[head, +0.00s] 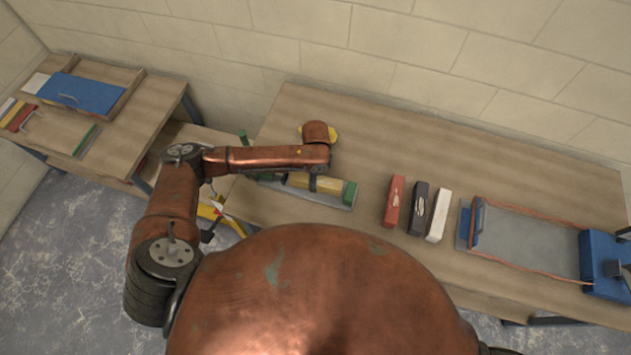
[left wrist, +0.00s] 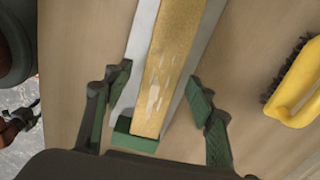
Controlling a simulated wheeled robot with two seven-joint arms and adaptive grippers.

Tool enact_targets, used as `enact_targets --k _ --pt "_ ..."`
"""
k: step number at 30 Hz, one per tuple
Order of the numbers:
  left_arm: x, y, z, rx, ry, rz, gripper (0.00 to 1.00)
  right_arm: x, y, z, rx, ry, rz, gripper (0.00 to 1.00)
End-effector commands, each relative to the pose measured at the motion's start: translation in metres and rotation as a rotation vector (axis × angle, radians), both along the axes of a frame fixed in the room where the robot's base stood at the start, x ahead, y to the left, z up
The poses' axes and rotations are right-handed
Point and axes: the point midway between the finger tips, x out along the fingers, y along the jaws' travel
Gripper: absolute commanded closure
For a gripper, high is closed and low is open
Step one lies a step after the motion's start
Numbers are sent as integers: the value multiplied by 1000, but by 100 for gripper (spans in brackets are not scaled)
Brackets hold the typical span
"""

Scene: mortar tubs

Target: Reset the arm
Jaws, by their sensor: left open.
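My left arm reaches in from the left in the head view, its wrist over the right-hand bench; its gripper is mostly hidden there. In the left wrist view the left gripper (left wrist: 158,76) is open, its green-padded fingers standing either side of a yellow bar (left wrist: 174,62) with a gap to each. The bar has a green end block (left wrist: 136,136) and lies along a grey plate (left wrist: 143,40). In the head view the yellow bar (head: 291,180) lies on the bench with a green block (head: 350,193) at its right end. My right gripper is out of view.
A yellow-handled brush (left wrist: 298,92) lies right of the bar in the wrist view. Red (head: 393,201), black (head: 417,208) and white (head: 437,214) blocks stand to the right, then a grey tray (head: 520,241) with blue ends. A left bench (head: 125,135) holds a blue panel (head: 82,93).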

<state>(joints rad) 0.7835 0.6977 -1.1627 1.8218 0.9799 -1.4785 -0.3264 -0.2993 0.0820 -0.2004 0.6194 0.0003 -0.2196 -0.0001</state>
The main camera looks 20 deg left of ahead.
Motion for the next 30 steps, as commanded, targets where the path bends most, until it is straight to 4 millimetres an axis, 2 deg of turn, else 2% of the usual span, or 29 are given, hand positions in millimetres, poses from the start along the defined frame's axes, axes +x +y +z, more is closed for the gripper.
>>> enact_targets --k 1,6,13,24,26,30 --pt "1 0 13 -2 -4 -2 48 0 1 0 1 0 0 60" --pt "2 0 48 -1 -4 -1 48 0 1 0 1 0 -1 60" --pt "1 0 77 0 -2 0 48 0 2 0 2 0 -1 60" --pt "-1 -2 81 -5 -1 0 48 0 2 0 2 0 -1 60" --pt "-6 -7 77 -20 -1 3 48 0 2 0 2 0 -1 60" --pt "-26 -33 63 -106 -11 37 48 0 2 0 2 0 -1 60"
